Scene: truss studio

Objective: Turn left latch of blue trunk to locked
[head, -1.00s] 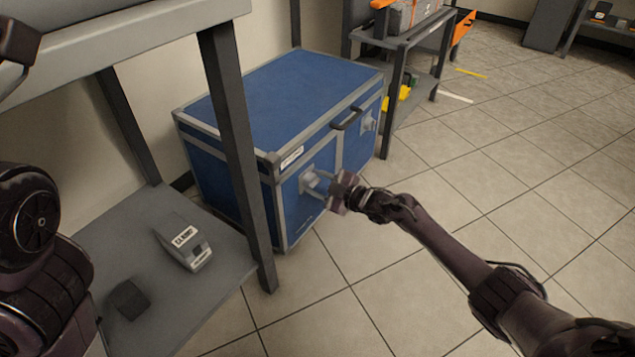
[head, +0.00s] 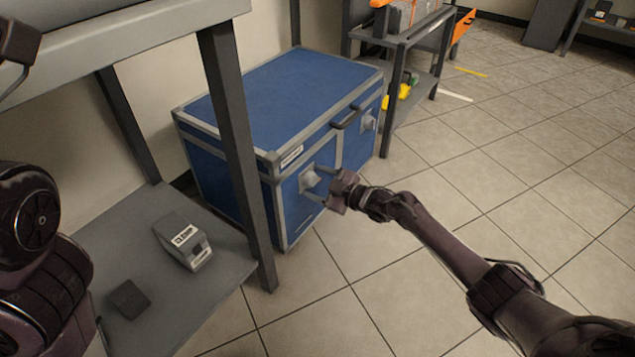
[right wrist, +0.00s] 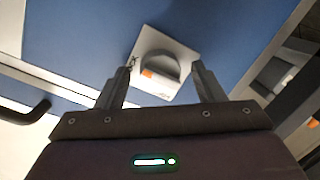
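The blue trunk (head: 290,95) with grey metal edges stands on the floor, lid closed. Its left latch (head: 309,180) is a light grey knob on a square plate on the front face. In the right wrist view the latch (right wrist: 160,68) has a rounded body with a small orange mark. My right gripper (head: 318,184) is in front of this latch. In the right wrist view my right gripper (right wrist: 160,72) is open, its fingers on either side of the latch with gaps between. The right latch (head: 369,122) sits beyond the handle.
A grey shelf unit (head: 232,130) stands close at the left of the trunk, its post in front of part of it. A labelled device (head: 183,241) and a dark block (head: 129,299) lie on its lower shelf. The tiled floor (head: 450,190) at the right is open.

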